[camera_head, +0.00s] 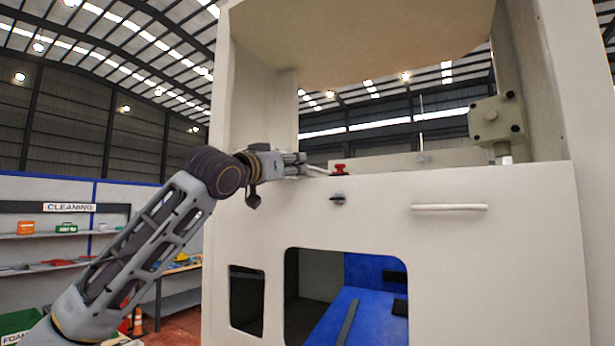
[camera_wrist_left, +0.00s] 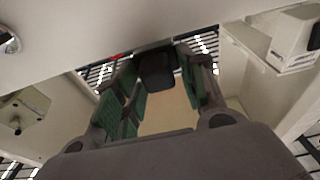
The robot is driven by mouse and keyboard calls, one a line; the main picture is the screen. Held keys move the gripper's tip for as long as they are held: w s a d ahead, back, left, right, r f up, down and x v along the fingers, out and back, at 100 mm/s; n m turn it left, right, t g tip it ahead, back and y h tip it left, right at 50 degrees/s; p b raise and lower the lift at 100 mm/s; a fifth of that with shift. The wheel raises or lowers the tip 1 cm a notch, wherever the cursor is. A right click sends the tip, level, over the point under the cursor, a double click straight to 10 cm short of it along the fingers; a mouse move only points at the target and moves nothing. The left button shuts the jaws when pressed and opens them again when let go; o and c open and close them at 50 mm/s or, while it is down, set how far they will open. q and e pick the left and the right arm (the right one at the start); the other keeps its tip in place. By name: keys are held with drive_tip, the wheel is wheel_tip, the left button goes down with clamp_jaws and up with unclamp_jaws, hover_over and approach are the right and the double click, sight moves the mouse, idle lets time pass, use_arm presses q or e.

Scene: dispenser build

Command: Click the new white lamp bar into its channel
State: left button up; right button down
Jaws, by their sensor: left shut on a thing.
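A white horizontal bar (camera_head: 450,207) lies along the upper front of the big pale cabinet (camera_head: 490,260). It looks like the lamp bar; I cannot tell whether it is seated in a channel. My left gripper (camera_head: 303,164) is at the cabinet's upper front edge, well left of this bar. In the left wrist view its green-padded fingers (camera_wrist_left: 158,85) are on either side of a dark block (camera_wrist_left: 157,70), and they are shut on it. A thin pale piece (camera_head: 319,170) shows just beyond the fingertips; I cannot tell what it belongs to. My right gripper is not in view.
A red knob (camera_head: 340,169) stands on the ledge just right of my left gripper. A dark knob (camera_head: 337,199) sticks out of the front panel below. A beige box (camera_head: 496,118) is at the right inside the upper opening. Blue parts (camera_head: 375,270) show through the lower window.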

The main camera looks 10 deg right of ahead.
use_arm(q)
drive_tip(key=shift+r, duration=1.05)
drive_tip(key=shift+s+a, duration=0.15)
drive_tip(key=shift+s, duration=0.1)
drive_tip(key=shift+r+b+v, duration=0.15)
drive_tip(key=shift+b+v, duration=0.3)
drive_tip(key=shift+v, duration=0.45)
drive_tip(key=shift+r+b+v, duration=0.2)
drive_tip(key=shift+b+v, duration=0.25)
drive_tip(key=shift+v, duration=0.45)
drive_tip(key=shift+r+b+v, duration=0.15)
drive_tip(key=shift+b+v, duration=0.3)
drive_tip(key=shift+v, duration=0.45)
drive_tip(key=shift+s+a+r, duration=0.1)
drive_tip(key=shift+r, duration=0.05)
